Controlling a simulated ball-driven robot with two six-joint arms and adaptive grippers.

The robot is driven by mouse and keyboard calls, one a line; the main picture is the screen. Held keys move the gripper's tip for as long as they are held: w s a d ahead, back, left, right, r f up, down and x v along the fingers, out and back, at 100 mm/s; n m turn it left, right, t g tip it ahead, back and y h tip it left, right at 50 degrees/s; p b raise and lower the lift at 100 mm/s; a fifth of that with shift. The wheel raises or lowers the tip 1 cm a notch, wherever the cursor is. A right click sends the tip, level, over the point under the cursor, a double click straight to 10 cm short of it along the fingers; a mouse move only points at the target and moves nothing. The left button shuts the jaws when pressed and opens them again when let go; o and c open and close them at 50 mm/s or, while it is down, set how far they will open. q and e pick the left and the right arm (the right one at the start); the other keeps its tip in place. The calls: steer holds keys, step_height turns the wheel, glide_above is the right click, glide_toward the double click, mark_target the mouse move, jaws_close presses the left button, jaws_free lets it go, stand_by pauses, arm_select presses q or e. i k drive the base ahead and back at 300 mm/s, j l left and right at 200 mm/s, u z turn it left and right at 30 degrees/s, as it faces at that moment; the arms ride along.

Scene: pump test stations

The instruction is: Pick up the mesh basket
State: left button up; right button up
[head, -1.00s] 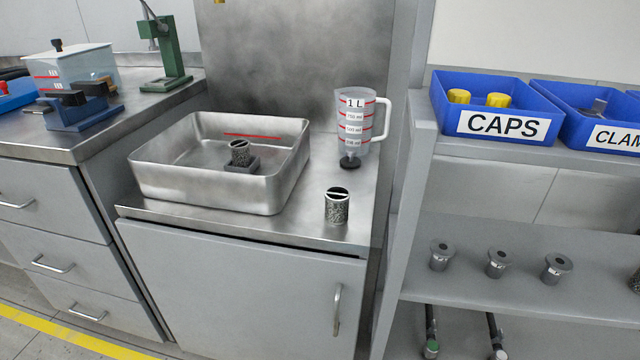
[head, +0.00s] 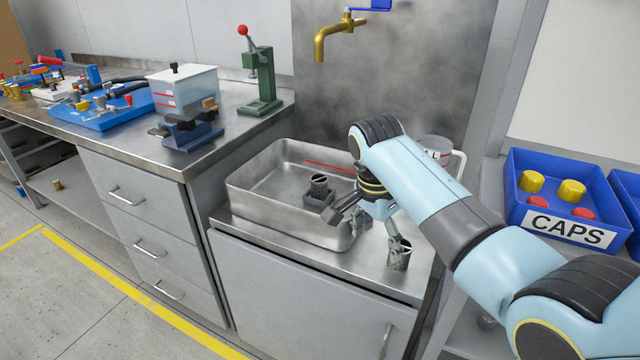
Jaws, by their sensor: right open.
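I cannot tell whether that finger touches the basket. A second small mesh cylinder (head: 319,186) stands on a dark block inside the tub. My left gripper does not show.
The metal tub (head: 262,208) takes up the counter's left part. A measuring jug (head: 437,146) stands behind my right arm, partly hidden. A brass tap (head: 335,38) hangs above. A blue CAPS bin (head: 530,190) is on the shelf at right. A green press (head: 262,85) stands left.

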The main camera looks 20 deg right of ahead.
mark_target(319, 181)
steer(key=i, duration=1)
